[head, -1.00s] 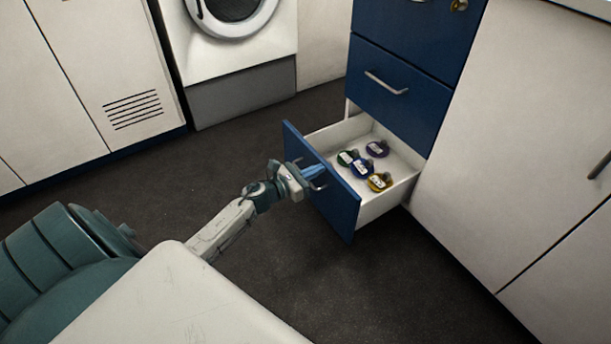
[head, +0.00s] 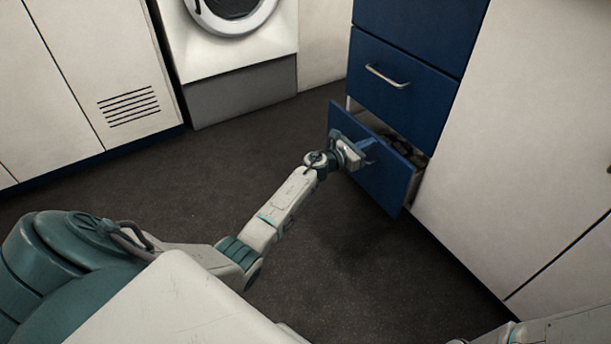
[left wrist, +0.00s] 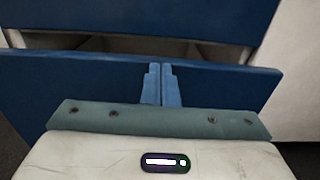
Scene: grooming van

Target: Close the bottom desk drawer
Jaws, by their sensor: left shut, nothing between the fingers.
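The bottom desk drawer (head: 382,180) has a blue front and is partly open, with a narrow gap showing between its front and the cabinet. Its contents are mostly in shadow. My left gripper (head: 370,152) is shut and empty, with its fingers against or very close to the drawer front. In the left wrist view the shut blue fingers (left wrist: 161,84) meet side by side in front of the blue drawer front (left wrist: 225,85). The drawer's handle is hidden behind my gripper. My right gripper is not in view.
A closed blue drawer (head: 400,90) with a metal handle sits above the open one. White cabinet doors (head: 500,150) stand to the right. A white washing machine (head: 235,50) stands at the back. The dark floor (head: 230,150) is clear.

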